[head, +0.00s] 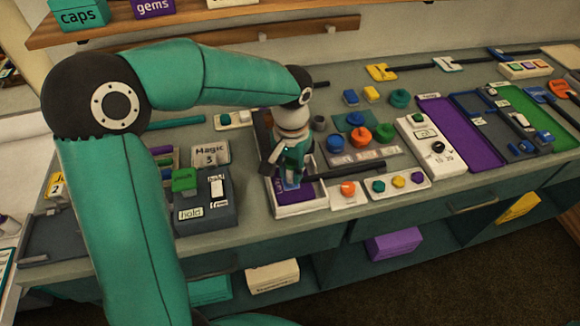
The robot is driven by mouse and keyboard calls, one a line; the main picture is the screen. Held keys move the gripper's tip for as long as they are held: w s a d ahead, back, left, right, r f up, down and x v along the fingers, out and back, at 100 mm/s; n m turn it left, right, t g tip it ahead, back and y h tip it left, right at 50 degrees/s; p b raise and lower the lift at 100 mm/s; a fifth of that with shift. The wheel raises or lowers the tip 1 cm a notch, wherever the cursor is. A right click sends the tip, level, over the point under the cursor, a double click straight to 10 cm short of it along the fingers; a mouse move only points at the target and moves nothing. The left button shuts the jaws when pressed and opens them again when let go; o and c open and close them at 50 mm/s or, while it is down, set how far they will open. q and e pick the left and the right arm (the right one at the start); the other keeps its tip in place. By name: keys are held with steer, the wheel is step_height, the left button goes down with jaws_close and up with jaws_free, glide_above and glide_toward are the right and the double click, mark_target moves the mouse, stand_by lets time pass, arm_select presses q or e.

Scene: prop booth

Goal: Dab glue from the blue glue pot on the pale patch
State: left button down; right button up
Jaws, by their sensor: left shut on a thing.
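My left gripper (286,180) points down inside a pale-walled tray (297,210) with a purple floor. It is shut on a small blue thing (291,185), mostly hidden by the fingers. A dark rod (348,170) runs rightward from beside the fingers; I cannot tell whether it touches them. A blue round-topped pot (336,143) stands right of the gripper, beside an orange one (361,136) and a green one (384,133). I cannot read which holds glue. I cannot single out the pale patch. My right gripper is out of view.
A strip with several coloured buttons (398,186) lies at the front edge. A white box with a black knob (437,148) stands right of the pots. A grey box with a green block (184,180) stands left. Purple (460,135) and green mats (530,115) lie right.

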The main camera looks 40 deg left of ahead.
arm_select(q)
steer(key=shift+s+d, duration=0.15)
steer(key=shift+w+a, duration=0.4)
steer(key=shift+a, duration=0.05)
steer(key=shift+s+d, duration=0.1)
steer(key=shift+d, duration=0.1)
steer(key=shift+s+d, duration=0.2)
steer(key=shift+s, duration=0.05)
steer(key=shift+w+a, duration=0.15)
stand_by(0.4)
steer(key=shift+w+a, duration=0.2)
steer(key=shift+a, duration=0.05)
steer(key=shift+s+d, duration=0.15)
steer(key=shift+d, duration=0.05)
steer(key=shift+s+d, duration=0.2)
steer(key=shift+d, duration=0.05)
